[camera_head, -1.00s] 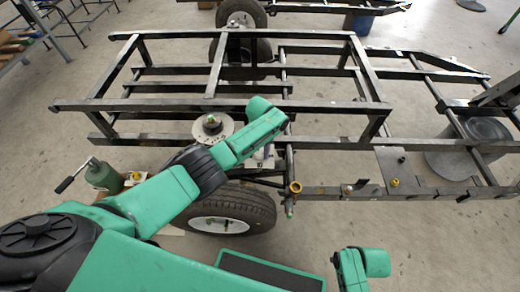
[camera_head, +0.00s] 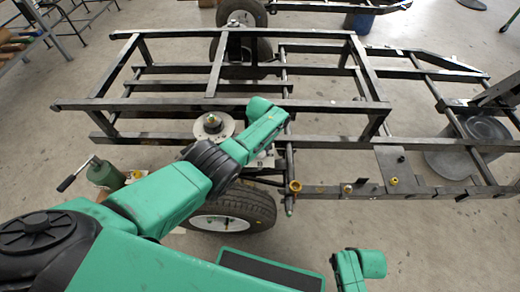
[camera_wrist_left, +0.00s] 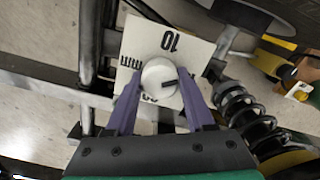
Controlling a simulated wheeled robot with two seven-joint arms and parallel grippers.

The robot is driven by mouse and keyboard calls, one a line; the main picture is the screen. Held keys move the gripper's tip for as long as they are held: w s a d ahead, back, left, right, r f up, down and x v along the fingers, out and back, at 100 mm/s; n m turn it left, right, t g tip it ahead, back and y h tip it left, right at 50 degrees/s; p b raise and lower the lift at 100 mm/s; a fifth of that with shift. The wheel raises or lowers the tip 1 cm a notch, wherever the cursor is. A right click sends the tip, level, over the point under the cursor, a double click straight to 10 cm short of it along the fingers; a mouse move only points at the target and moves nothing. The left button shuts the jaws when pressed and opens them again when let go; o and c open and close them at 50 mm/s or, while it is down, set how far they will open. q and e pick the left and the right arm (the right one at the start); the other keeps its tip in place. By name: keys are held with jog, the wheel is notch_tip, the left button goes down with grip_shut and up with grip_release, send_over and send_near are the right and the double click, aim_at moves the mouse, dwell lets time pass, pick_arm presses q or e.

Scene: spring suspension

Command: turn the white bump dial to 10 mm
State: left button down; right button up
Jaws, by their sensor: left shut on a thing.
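In the left wrist view, the white bump dial (camera_wrist_left: 160,77) is a round white knob with a dark line pointing right. It sits on a white scale plate (camera_wrist_left: 140,32). The plate carries an upside-down "10" at its top, "mm" marks at the sides and partly covered figures below. My left gripper (camera_wrist_left: 160,92) has its two purple fingers on either side of the dial, shut on it. In the head view my green left arm covers the dial and the fingers.
A black coil spring (camera_wrist_left: 250,118) stands right of the dial. In the head view a dark steel frame (camera_head: 215,100) surrounds the area, with a tyre (camera_head: 235,208) below my arm. Open floor lies at lower right.

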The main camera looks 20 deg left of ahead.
pick_arm(q)
jog(key=shift+n, duration=0.9)
jog(key=n, duration=0.3)
jog(key=shift+n, duration=0.4)
jog(key=n, duration=0.3)
jog(key=shift+a+n, duration=0.1)
jog(key=shift+n, duration=1.1)
jog(key=shift+r, duration=0.1)
jog(key=shift+c, duration=1.5)
grip_release()
jog(key=shift+o, duration=0.2)
